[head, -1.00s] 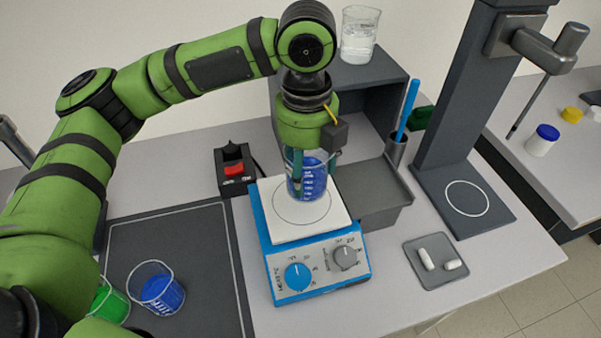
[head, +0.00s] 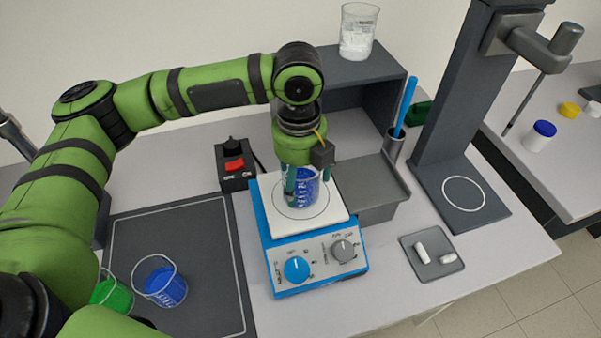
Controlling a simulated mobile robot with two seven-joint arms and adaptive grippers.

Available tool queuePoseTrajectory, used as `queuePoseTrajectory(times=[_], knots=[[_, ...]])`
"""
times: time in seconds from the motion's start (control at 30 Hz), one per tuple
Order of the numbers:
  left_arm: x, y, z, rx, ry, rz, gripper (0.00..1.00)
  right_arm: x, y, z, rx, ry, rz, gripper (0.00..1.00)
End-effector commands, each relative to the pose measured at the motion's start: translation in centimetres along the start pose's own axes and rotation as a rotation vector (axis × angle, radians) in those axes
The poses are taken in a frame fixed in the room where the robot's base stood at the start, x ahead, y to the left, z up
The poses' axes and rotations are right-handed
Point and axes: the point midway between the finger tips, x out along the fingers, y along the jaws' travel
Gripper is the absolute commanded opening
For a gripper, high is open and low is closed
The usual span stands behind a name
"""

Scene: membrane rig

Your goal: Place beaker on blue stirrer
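A glass beaker with blue liquid (head: 305,190) is upright on or just above the white top plate of the blue stirrer (head: 318,274), within the ring marked there. I cannot see a clear gap under it. My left gripper (head: 308,176) comes down from above with one finger on each side of the beaker and looks shut on it. The gripper body hides part of the beaker's rim. My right gripper is not in view.
Beakers of blue (head: 161,283) and green (head: 112,294) liquid stand on the dark mat at left. A grey shelf (head: 352,72) carries a clear beaker (head: 358,30). A grey bin (head: 372,195), a stand (head: 463,200) and a small tray (head: 432,268) lie to the right.

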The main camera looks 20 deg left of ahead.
Motion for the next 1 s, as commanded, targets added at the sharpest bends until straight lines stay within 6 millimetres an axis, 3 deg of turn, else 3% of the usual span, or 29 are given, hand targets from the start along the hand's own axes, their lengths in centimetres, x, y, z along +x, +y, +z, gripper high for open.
queuePoseTrajectory(times=[0.33, 0.47, 1.0], knots=[[-0.1, 0.0, 0.0, 0.0, -0.001, 0.0, 0.91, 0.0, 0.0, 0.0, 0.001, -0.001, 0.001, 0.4], [-1.0, -0.1, 0.1, -0.001, -0.004, -0.002, 0.91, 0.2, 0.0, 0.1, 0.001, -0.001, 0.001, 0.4], [-11.1, -0.1, 0.0, -0.001, -0.002, -0.001, 0.91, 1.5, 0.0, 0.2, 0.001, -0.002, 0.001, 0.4]])
